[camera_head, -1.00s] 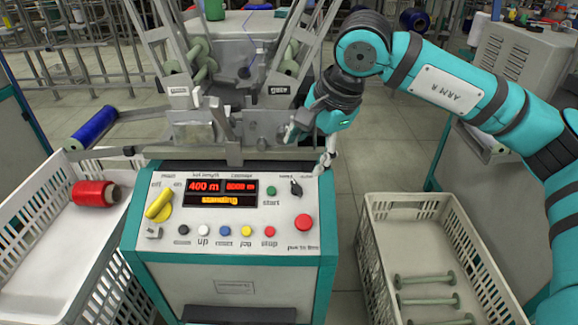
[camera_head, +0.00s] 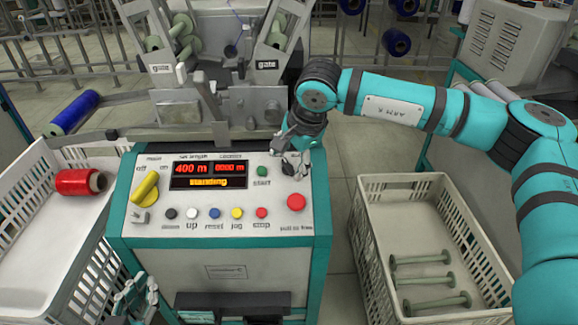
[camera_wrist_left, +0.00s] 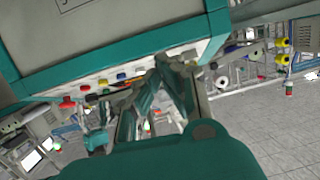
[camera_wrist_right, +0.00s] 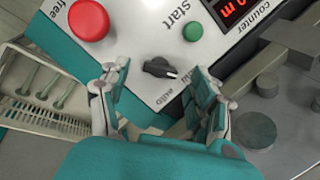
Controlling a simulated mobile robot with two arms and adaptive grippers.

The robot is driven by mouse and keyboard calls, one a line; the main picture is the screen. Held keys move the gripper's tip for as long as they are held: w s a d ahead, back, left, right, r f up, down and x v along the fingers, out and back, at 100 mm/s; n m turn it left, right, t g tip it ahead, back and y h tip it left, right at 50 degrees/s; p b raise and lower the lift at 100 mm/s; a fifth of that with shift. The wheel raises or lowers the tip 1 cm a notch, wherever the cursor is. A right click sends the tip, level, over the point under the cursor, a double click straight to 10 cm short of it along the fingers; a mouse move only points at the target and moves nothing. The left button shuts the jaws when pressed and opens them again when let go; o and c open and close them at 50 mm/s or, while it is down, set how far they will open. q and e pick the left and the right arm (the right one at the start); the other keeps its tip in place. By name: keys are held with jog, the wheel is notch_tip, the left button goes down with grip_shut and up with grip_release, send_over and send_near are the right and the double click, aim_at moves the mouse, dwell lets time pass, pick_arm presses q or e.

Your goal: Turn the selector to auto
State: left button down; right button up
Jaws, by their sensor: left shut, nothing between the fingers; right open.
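The selector is a small black knob (camera_wrist_right: 158,68) on the sloping control panel (camera_head: 255,220). In the right wrist view its white mark is at the right end, and "auto" is printed below it, towards my wrist. In the head view my right gripper hides the knob. My right gripper (camera_wrist_right: 156,84) is open, with one finger on either side of the knob; whether they touch it I cannot tell. It also shows at the panel's upper right in the head view (camera_head: 291,152). My left gripper (camera_head: 136,298) is shut and empty, low in front of the machine.
A red button (camera_head: 296,202) and a green start button (camera_head: 262,170) are close to the selector. A yellow switch (camera_head: 146,187) is at the panel's left. White crates stand left (camera_head: 62,238) and right (camera_head: 372,258). Metal winding parts rise behind the panel.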

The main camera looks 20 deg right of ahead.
jog(key=shift+x, duration=1)
pick_arm(q)
jog(key=shift+w+d+r+t, duration=0.15)
jog(key=shift+r+t, duration=0.15)
jog(key=shift+r, duration=0.15)
jog(key=shift+w+d+r+t, duration=0.1)
jog(key=shift+r+t, duration=0.2)
jog(key=shift+r, duration=0.1)
pick_arm(e)
jog(key=shift+r, duration=0.1)
jog(key=shift+c, duration=0.2)
pick_arm(q)
jog(key=shift+a, duration=0.1)
pick_arm(e)
jog(key=c, duration=1.1)
